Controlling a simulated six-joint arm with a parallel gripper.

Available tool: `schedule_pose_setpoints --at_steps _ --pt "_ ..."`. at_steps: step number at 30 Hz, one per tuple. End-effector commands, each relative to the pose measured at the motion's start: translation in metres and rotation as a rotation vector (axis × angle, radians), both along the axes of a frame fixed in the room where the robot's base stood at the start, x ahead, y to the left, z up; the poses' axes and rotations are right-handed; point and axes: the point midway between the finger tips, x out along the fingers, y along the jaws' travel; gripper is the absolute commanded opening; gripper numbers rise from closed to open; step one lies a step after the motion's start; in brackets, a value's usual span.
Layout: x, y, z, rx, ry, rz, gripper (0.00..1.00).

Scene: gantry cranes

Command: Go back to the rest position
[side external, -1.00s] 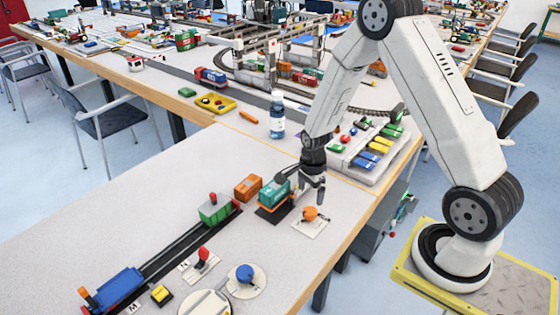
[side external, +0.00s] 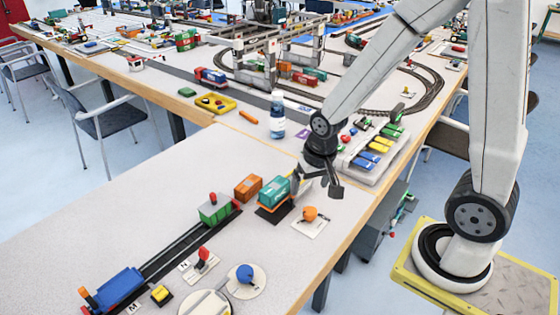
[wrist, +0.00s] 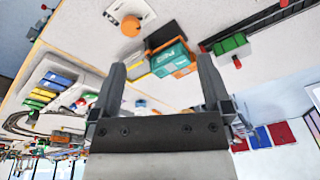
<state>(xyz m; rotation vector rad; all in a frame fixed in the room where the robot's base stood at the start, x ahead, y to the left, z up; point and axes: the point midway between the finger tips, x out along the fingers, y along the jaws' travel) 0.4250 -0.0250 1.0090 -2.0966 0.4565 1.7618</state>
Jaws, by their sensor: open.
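My gripper (side external: 327,187) hangs above the near table, just right of the teal container (side external: 273,191). In the wrist view my gripper (wrist: 163,80) has its two fingers spread wide apart with nothing held between them. The teal container shows beyond the fingers in the wrist view (wrist: 172,60), on a dark and orange base. The orange knob on its white plate (side external: 310,214) stands below and in front of my gripper, apart from it.
A bottle (side external: 277,115) stands behind, left of my wrist. A tray of coloured blocks (side external: 373,167) lies close on the right. The near table's left part is bare.

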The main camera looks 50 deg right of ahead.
Motion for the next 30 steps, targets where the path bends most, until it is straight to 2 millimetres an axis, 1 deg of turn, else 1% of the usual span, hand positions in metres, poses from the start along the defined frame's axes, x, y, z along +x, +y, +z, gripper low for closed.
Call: schedule_pose_setpoints --at_steps 1,3,6,9,12,16,30 --pt "-0.006 0.005 0.006 -0.012 -0.013 0.08 0.99" --pt "-0.013 0.011 0.012 -0.03 -0.025 0.187 0.99" --pt "-0.022 0.018 0.018 -0.053 -0.04 0.315 0.99" --pt "-0.028 0.022 0.022 -0.07 -0.05 0.409 0.99" --pt "-0.032 0.025 0.025 -0.081 -0.056 0.464 0.99" --pt "-0.034 0.025 0.025 -0.085 -0.058 0.487 0.99" --pt "-0.033 0.025 0.025 -0.085 -0.057 0.484 0.99"
